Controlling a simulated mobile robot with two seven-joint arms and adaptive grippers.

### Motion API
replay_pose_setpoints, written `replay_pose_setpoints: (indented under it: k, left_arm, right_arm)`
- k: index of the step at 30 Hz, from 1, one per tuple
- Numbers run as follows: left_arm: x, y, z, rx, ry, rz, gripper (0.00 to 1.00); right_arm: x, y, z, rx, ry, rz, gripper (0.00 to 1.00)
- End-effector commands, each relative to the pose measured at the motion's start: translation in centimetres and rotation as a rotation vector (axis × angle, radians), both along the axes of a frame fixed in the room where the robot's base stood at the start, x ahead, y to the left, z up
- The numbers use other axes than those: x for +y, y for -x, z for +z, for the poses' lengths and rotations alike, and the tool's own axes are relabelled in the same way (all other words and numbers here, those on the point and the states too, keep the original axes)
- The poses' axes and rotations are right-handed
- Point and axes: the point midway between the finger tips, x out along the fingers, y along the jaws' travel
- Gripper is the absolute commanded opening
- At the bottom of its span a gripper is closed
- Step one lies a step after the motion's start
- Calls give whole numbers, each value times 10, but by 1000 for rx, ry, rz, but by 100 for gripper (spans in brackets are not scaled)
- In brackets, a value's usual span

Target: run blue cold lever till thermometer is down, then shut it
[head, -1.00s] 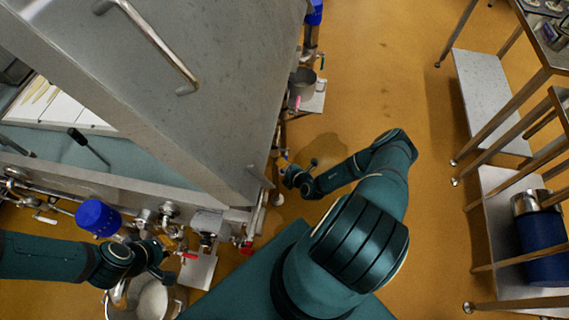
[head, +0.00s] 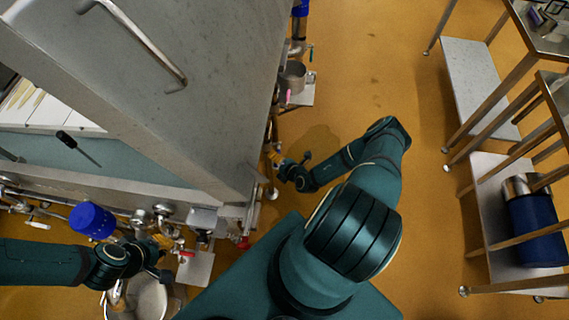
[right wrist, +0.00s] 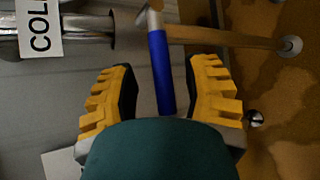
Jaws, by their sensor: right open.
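The blue lever (right wrist: 160,75) shows in the right wrist view, running down from a metal valve stem. Beside it a pipe carries a white label (right wrist: 40,30) reading "COL", the rest cut off. My right gripper (right wrist: 165,69) is open, its yellow fingers on either side of the blue lever, with visible gaps. In the head view my right gripper (head: 275,157) is at the vat's right side. My left gripper (head: 160,262) is by the valves and red lever at the vat's front; its jaws are unclear. A black-handled probe (head: 75,145) lies in the vat; I cannot tell whether it is the thermometer.
The steel vat (head: 200,120) fills the left. A metal pot (head: 150,296) stands below my left gripper, and a smaller pot (head: 292,75) hangs at the far pipes. Steel racks (head: 480,90) stand at the right. The orange floor (head: 370,70) between is clear.

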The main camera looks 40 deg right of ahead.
Motion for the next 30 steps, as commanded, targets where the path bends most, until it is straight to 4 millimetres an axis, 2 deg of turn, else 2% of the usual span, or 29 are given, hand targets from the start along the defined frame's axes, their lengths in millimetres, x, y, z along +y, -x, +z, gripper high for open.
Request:
replay_pose_setpoints:
  k: [9, 15, 21, 30]
  left_arm:
    - [0, 0, 0, 0, 0, 0, 0]
    - [0, 0, 0, 0, 0, 0, 0]
    - [0, 0, 0, 0, 0, 0, 0]
    - [0, 0, 0, 0, 0, 0, 0]
  right_arm:
    - [5, 55, 27, 1, -1, -2, 48]
    - [9, 84, 41, 0, 0, 0, 48]
    - [11, 98, 48, -1, -1, 0, 48]
    - [12, 99, 49, -2, -1, 0, 48]
